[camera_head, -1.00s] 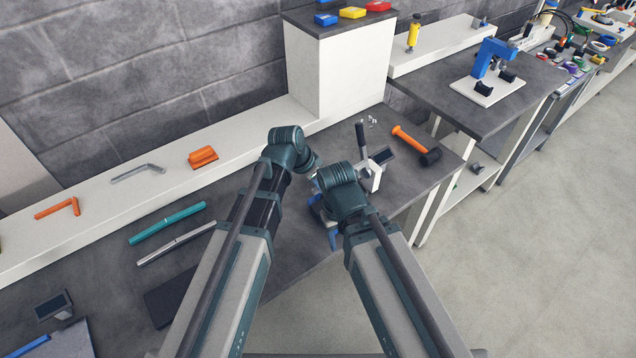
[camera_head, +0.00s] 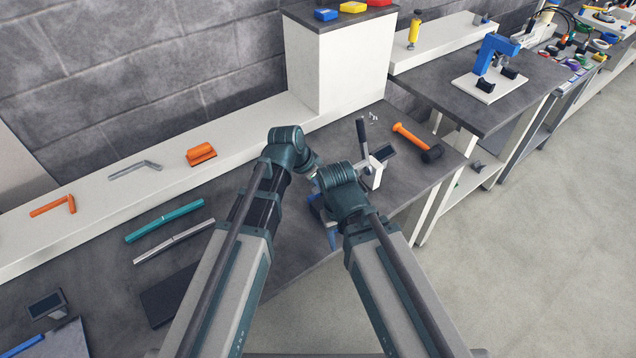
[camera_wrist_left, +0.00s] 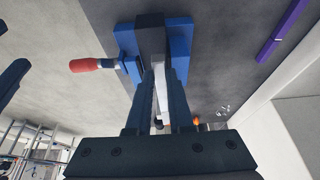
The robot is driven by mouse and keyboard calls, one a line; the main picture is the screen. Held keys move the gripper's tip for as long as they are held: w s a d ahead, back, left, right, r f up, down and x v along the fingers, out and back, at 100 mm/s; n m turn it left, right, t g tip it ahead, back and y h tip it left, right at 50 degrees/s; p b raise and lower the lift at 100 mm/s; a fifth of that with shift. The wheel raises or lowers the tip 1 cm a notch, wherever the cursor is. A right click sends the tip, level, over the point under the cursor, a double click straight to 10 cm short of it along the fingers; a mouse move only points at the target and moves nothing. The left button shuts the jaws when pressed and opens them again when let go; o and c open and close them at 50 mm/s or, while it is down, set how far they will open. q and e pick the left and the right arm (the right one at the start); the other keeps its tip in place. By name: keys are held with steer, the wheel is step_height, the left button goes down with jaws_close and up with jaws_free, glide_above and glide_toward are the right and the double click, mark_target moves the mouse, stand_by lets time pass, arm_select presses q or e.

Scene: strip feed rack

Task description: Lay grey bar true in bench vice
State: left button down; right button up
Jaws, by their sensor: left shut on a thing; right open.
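The blue bench vice (camera_wrist_left: 180,45) with a red-ended handle (camera_wrist_left: 85,65) shows in the left wrist view. In the head view it is mostly hidden, with a blue part (camera_head: 331,236) showing below my right wrist. My left gripper (camera_wrist_left: 157,85) is shut on the grey bar (camera_wrist_left: 160,96), which lies lengthwise between its fingers. The bar's far end is at the dark middle of the vice; I cannot tell whether it sits between the jaws. My right gripper (camera_wrist_left: 10,55) shows as dark, parted tips at the left edge of the left wrist view. In the head view its fingers are hidden.
A teal bar (camera_head: 165,221) and a silver bar (camera_head: 174,241) lie on the bench left of my arms. An orange hammer (camera_head: 412,138) and a black-handled lever (camera_head: 362,133) are right of the vice. A purple bar (camera_wrist_left: 283,32) lies beside the vice. The back ledge holds orange tools (camera_head: 201,155).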

mark_target(318, 201)
arm_select(q)
steer(key=shift+f+b, duration=0.55)
steer(key=shift+f, duration=0.25)
steer(key=shift+f+b, duration=1.6)
steer(key=shift+f, duration=0.05)
steer(key=c, duration=0.7)
jaws_free()
steer(key=shift+r, duration=0.2)
steer(key=p+v, duration=1.2)
steer(key=v, duration=0.1)
steer(key=shift+r+p, duration=0.3)
steer(key=shift+p, duration=0.1)
